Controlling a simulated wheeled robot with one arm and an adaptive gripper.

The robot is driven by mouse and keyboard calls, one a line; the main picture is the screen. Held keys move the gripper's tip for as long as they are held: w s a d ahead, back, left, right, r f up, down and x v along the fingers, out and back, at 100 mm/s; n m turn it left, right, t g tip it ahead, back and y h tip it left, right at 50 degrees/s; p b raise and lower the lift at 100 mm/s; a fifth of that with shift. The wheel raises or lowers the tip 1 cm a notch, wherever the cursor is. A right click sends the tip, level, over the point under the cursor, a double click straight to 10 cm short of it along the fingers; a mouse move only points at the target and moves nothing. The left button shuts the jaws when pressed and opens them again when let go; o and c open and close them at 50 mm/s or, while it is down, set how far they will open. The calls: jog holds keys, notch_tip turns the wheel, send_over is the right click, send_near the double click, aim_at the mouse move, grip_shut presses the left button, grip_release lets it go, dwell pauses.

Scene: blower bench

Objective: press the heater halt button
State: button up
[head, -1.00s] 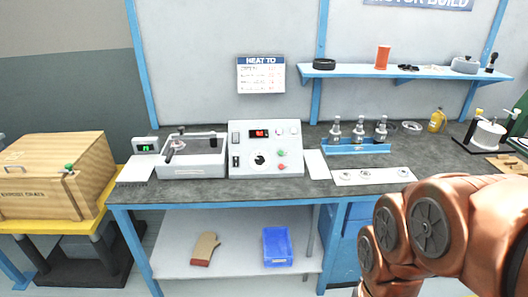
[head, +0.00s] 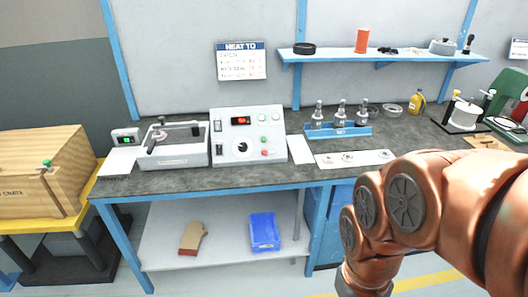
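The white heater control box (head: 225,135) stands on the bench left of the middle. Its front has a lit red display (head: 241,120), a black dial (head: 242,146), a green button (head: 264,139) and a red button (head: 265,153) low on the right. Small round lamps or buttons sit at its upper right, and dark switches run down its left side. Button labels are too small to read, so I cannot confirm which is halt. My copper-coloured arm fills the lower right, apart from the box in the picture. My gripper is out of view.
An open white bath (head: 172,160) and a small green-lit display (head: 125,138) stand left of the box. A blue rack (head: 340,131) with metal parts and a white strip with discs (head: 355,159) lie to the right. A wooden crate (head: 40,180) is far left.

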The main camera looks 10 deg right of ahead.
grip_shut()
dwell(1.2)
